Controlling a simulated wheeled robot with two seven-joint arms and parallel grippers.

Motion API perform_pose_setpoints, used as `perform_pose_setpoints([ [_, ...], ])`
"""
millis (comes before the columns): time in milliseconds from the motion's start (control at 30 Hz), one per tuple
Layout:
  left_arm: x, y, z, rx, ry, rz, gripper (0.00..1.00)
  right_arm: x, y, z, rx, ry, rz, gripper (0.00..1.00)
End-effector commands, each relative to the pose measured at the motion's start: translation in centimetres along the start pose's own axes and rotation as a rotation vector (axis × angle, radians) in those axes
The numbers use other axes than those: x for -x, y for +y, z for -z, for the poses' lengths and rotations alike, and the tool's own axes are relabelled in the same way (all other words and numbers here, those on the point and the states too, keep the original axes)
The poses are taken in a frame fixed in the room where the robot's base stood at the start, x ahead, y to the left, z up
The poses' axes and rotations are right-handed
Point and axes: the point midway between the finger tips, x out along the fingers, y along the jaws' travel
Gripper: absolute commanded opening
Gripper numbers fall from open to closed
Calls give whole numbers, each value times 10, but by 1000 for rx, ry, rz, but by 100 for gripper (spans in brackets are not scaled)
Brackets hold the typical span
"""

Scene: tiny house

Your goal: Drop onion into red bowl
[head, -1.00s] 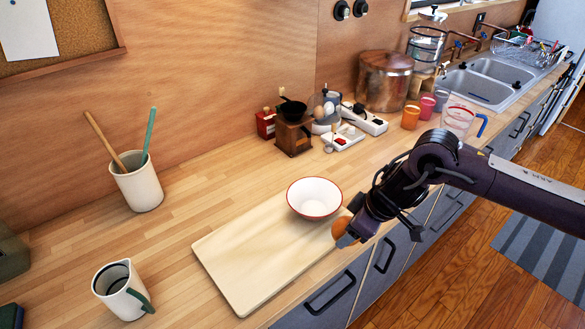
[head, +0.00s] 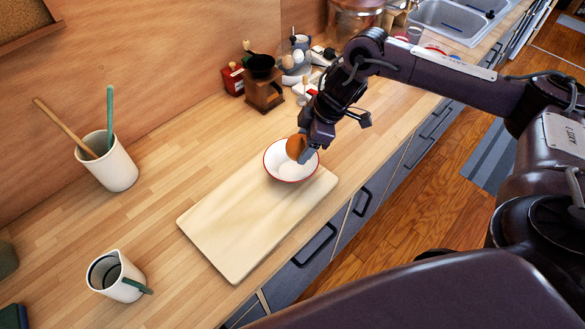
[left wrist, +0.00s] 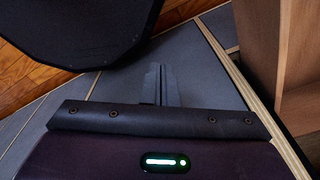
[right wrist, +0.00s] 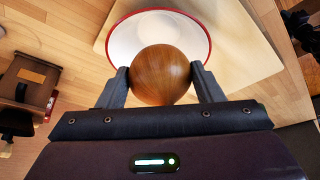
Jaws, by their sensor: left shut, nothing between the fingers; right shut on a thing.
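The onion (head: 296,147) is a round brown ball. My right gripper (head: 304,152) is shut on it and holds it over the bowl in the head view. In the right wrist view the onion (right wrist: 160,75) sits between the two fingers, with the bowl (right wrist: 128,38) behind it. The bowl (head: 284,174) is white inside with a red rim and stands on the far right corner of the cutting board. The onion and gripper hide part of its rim. My left gripper (left wrist: 161,85) shows only in the left wrist view, shut and empty, in front of grey panels.
The wooden cutting board (head: 235,225) lies near the counter's front edge. A utensil crock (head: 110,165) and a white pitcher (head: 117,277) stand to the left. A coffee grinder (head: 264,92) and small appliances stand behind the bowl.

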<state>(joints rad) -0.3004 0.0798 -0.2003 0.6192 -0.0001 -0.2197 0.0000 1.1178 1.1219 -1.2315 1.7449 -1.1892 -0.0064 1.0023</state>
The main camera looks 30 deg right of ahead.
Motion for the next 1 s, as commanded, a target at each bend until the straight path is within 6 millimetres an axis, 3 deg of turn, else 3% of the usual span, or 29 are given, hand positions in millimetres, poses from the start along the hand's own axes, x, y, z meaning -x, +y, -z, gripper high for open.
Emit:
perform_pose_setpoints([
  [33,-13,0,-1,0,1,0,0,-12,0,-5,0,1,-1,35],
  [233,-35,0,-2,0,1,0,0,-31,0,-12,-1,2,-2,35],
  [600,-38,1,-2,0,1,0,0,-34,0,-14,-1,1,-1,35],
  [633,-38,1,-2,0,1,0,0,-34,0,-14,-1,1,-1,63],
  [800,-38,1,-2,0,2,0,0,-34,0,-14,-1,1,-1,85],
  [1000,-39,1,-2,0,2,0,0,-33,0,-14,-1,0,-1,86],
])
